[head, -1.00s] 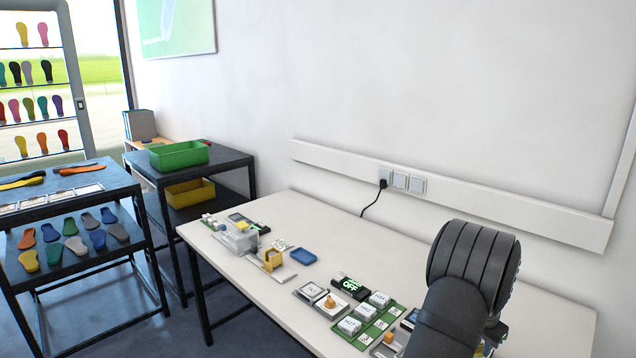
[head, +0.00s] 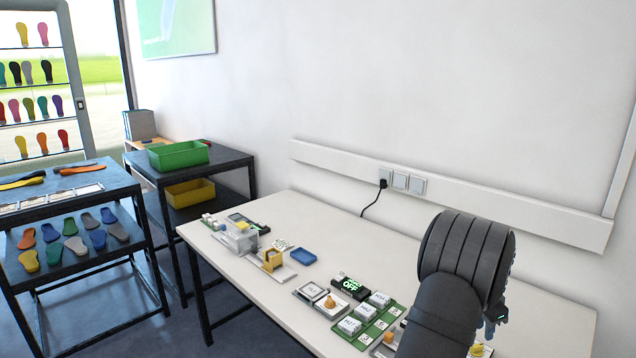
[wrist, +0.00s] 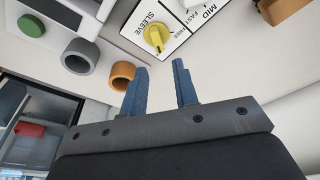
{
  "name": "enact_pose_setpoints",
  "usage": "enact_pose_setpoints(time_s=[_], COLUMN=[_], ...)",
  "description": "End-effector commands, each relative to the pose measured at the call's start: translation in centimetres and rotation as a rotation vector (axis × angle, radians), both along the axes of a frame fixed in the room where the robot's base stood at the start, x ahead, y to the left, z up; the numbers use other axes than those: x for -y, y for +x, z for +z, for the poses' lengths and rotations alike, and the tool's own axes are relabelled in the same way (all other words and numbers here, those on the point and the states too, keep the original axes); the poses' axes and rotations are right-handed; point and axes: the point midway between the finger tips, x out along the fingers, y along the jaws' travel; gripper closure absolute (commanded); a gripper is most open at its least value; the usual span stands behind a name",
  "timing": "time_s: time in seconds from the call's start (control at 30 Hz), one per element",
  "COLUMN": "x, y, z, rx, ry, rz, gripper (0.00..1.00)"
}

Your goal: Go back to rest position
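My gripper shows in the wrist view (wrist: 160,88) with its two blue fingers apart and nothing between them. It is open and above the table's control area. In the head view my dark arm covers the right part of the white table (head: 330,248), and the fingertips are hidden or too small to tell. Near the fingers in the wrist view are a yellow knob (wrist: 156,37) on a white panel marked SLEEVE, an orange ring (wrist: 122,74) and a grey ring (wrist: 80,56).
The table holds a black ON/OFF box (head: 351,286), a green panel with white blocks (head: 370,327), a blue tray (head: 303,255) and a grey machine (head: 240,238). Insoles lie on a dark rack (head: 75,240) at left. A green bin (head: 179,155) stands on a dark shelf.

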Motion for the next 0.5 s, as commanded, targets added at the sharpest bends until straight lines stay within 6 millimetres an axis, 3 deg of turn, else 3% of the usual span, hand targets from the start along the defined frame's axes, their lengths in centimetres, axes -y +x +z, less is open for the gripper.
enact_pose_setpoints(time_s=[0.2,0.5], x=[0.0,0.0], y=[0.0,0.0], z=[-2.1,-2.7], rx=[-0.002,-0.001], ry=[0.002,0.001], rz=[0.001,0.001], gripper=[0.73,0.73])
